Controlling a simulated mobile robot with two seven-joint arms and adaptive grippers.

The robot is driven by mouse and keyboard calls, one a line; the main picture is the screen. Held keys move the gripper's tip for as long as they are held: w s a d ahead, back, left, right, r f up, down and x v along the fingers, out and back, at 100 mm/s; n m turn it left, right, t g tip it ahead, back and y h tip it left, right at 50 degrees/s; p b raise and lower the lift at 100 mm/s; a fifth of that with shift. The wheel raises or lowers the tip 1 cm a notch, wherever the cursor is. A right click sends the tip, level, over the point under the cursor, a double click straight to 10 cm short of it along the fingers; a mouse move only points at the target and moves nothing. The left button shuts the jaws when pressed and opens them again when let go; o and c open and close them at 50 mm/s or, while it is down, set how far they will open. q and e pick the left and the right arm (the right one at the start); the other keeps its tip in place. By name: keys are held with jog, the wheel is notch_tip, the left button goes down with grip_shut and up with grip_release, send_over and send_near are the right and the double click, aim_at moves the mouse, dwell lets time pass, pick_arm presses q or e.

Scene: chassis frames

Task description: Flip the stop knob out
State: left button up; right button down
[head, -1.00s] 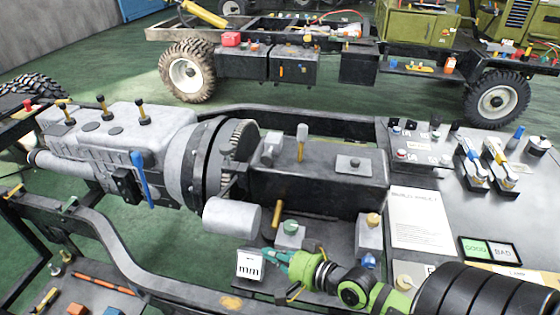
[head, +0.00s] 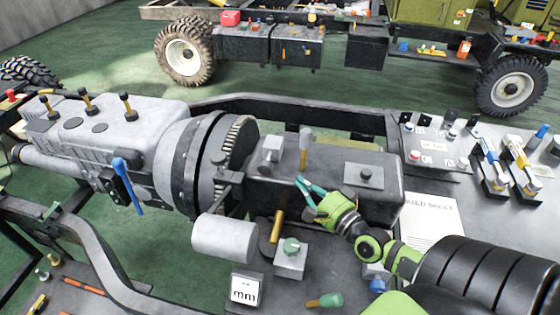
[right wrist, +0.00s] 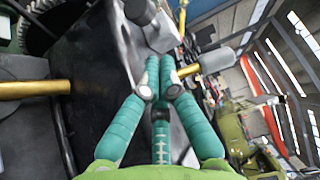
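No label marks a stop knob, so I cannot tell which knob it is. A lever with a gold stem and pale grey grip (head: 306,140) stands upright on the dark box (head: 335,165); its grip also shows in the right wrist view (right wrist: 217,60). My right gripper (head: 304,182) has its teal fingers over the front of this box, a little below and in front of the lever. In the right wrist view its fingertips (right wrist: 160,62) lie side by side, close together, with nothing seen between them, beside the gold stem. My left gripper is out of view.
Near the box are a gold rod (head: 277,226), a grey block with a green cap (head: 291,258), a green-gripped handle (head: 326,300) and a card marked mm (head: 245,290). A build sheet (head: 430,222) and several switches are at right.

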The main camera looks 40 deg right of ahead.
aim_at(280, 173)
jog(key=w+p, duration=0.1)
jog(key=w, duration=0.4)
jog(key=shift+w+r, duration=0.1)
jog(key=shift+w, duration=0.3)
jog(key=w, duration=0.3)
jog(key=shift+w+p, duration=0.15)
jog(key=shift+p, duration=0.15)
jog(key=shift+w+a, duration=0.1)
jog(key=shift+w, duration=0.4)
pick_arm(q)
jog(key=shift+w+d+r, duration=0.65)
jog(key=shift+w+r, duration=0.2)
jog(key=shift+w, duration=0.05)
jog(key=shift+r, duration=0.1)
